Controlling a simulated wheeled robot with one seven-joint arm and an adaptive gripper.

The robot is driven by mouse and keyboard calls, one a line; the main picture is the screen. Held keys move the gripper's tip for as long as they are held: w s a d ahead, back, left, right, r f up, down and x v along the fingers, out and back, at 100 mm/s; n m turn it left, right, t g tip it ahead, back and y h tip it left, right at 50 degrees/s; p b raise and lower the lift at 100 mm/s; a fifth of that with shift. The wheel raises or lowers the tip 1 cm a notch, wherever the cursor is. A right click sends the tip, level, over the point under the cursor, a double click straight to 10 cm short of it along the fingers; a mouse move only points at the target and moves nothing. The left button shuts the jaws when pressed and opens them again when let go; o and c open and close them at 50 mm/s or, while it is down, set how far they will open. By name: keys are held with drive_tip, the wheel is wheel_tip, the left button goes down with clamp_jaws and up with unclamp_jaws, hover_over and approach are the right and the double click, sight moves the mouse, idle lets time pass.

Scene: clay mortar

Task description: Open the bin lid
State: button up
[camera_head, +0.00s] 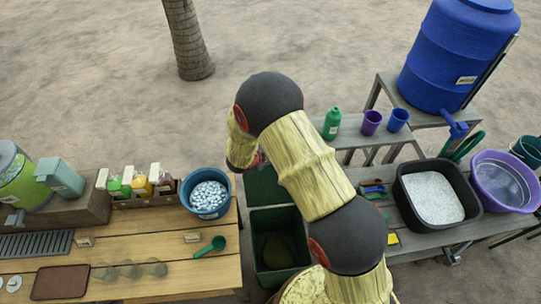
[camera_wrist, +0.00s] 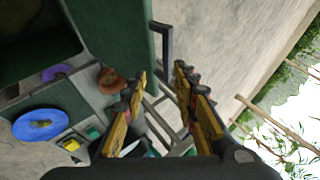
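The green bin (camera_head: 252,262) stands in the middle of the head view. Its mouth is uncovered, and a brownish shape shows inside. A green panel that looks like the lid (camera_head: 262,186) lies behind the mouth, swung back, partly hidden by my arm. In the wrist view the green lid panel (camera_wrist: 112,35) carries a dark bar handle (camera_wrist: 166,42) on its edge, beside a dark opening. My gripper (camera_wrist: 161,76) is open, its fingers apart and pointing toward the handle, with nothing seen between them. The handle appears just beyond the fingertips; contact cannot be told. The head view hides my fingers behind the arm.
A wooden table (camera_head: 190,268) with a blue bowl (camera_head: 207,193) and a green scoop (camera_head: 210,247) stands left of the bin. A grey bench (camera_head: 400,225) with a black tub (camera_head: 437,194) stands right. A shelf behind holds a green bottle (camera_head: 332,123) and purple and blue cups.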

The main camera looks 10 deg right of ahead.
drive_tip(key=v, duration=0.3)
drive_tip(key=shift+s+r, duration=0.1)
drive_tip(key=shift+r, duration=0.05)
idle(0.5)
